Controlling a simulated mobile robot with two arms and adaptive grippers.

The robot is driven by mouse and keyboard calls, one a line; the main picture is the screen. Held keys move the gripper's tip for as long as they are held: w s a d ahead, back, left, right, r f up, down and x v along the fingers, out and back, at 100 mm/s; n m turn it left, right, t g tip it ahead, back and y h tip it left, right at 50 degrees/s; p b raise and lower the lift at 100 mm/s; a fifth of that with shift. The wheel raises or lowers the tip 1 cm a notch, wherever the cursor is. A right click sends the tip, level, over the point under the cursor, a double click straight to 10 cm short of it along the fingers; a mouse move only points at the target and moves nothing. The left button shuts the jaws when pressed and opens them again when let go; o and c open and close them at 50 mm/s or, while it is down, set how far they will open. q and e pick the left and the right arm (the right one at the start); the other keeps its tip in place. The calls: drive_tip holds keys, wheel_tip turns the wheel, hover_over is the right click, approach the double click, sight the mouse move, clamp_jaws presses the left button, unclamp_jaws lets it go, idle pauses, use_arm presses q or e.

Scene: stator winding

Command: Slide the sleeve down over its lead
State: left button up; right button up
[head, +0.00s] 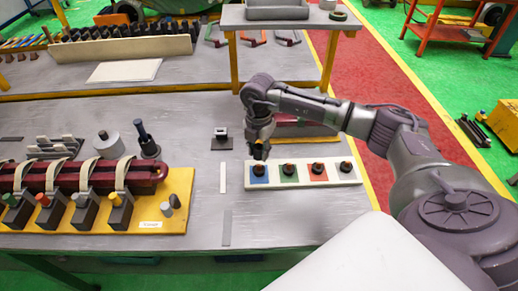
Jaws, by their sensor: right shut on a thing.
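My right gripper (260,140) points down over the left end of a white strip (336,181). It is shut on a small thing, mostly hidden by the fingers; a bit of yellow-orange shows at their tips. Directly below is a dark stub (259,169) on the strip's blue square (259,179). I cannot tell whether the held thing touches the stub. My left gripper is not in view.
A yellow board (180,190) at left carries a dark red bar and dark blocks with coloured pegs. A grey cylinder (108,144) and a dark post (147,142) stand behind it. A small dark stand (221,138) is left of my gripper. Grey tabletop is free in front.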

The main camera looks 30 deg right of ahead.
sight(259, 165)
drive_tip(key=shift+f+b, duration=1.5)
drive_tip(key=shift+f, duration=0.8)
drive_tip(key=o, duration=0.9)
drive_tip(key=shift+r, duration=0.25)
wheel_tip(259, 165, up, 12)
drive_tip(key=shift+f, duration=0.25)
